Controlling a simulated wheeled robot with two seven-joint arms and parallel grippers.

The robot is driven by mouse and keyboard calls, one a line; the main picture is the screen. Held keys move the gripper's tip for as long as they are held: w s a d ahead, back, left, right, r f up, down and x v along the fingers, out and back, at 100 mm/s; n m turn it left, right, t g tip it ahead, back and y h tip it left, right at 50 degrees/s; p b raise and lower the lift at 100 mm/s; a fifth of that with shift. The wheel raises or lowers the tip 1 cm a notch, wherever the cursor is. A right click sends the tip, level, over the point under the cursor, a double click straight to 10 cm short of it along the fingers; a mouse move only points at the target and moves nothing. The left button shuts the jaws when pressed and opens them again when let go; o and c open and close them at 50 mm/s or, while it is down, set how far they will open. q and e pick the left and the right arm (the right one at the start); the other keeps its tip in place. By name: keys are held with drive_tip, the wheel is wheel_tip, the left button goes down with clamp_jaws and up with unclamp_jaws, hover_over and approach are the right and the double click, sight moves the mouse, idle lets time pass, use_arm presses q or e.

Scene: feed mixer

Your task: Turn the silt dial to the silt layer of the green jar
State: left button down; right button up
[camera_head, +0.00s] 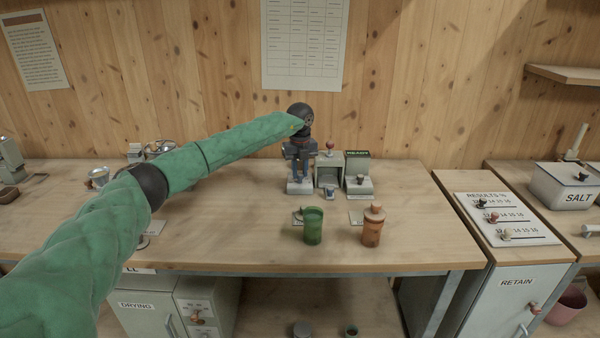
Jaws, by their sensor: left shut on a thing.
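The green jar (313,228) stands upright near the front middle of the bench. No separate layers can be made out in it at this size. My left gripper (300,172) points down at the back of the bench, behind the green jar. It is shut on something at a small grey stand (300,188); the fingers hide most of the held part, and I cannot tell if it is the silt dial. A results board (470,200) at the right has rows of numbers with a black, a red and a tan knob; their row names are unreadable. My right gripper is not in view.
An orange jar (372,230) stands right of the green jar. Grey boxed devices (357,188) stand close to the right of my left gripper. A salt box (565,185) is at the far right. The bench's front left is mostly clear.

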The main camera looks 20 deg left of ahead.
use_arm(q)
drive_tip(key=shift+f+n, duration=0.2)
drive_tip(key=shift+n, duration=1.4)
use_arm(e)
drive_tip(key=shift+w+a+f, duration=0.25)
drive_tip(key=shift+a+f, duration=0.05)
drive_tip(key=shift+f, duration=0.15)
use_arm(q)
drive_tip(key=shift+s, duration=0.1)
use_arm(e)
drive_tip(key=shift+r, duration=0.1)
use_arm(q)
drive_tip(key=c, duration=1.2)
unclamp_jaws()
drive_tip(key=shift+c, duration=0.2)
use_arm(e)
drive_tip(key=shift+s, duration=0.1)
use_arm(q)
drive_tip(key=shift+r, duration=0.25)
